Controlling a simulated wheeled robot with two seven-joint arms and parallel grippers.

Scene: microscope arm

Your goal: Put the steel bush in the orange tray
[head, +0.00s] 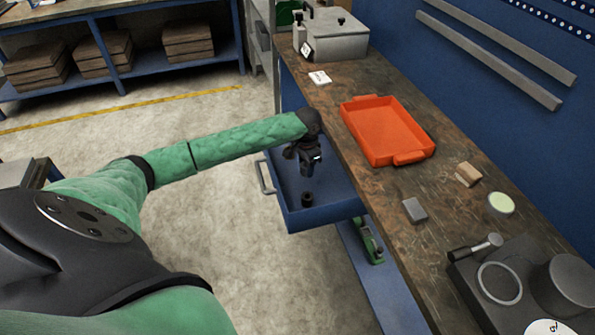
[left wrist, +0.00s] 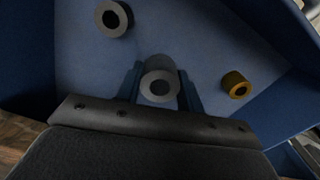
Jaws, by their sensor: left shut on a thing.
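My left gripper (head: 307,170) is inside the open blue drawer (head: 325,217) under the bench. In the left wrist view the gripper (left wrist: 160,95) is shut on a grey steel bush (left wrist: 160,86), a ring with its bore facing the camera. In the head view the gripper hides this bush. A darker bush (left wrist: 114,18) and a brass bush (left wrist: 236,85) lie apart from it in the drawer. The dark bush also shows in the head view (head: 307,199). The orange tray (head: 384,124) stands empty on the bench, to the right of the drawer. My right gripper is out of view.
The bench edge lies between drawer and tray. A wooden block (head: 468,173), a grey block (head: 415,210), a pale green disc (head: 501,203) and a dark instrument base (head: 500,285) stand nearer on the bench. A grey box (head: 335,38) and a white card (head: 320,78) are at the far end.

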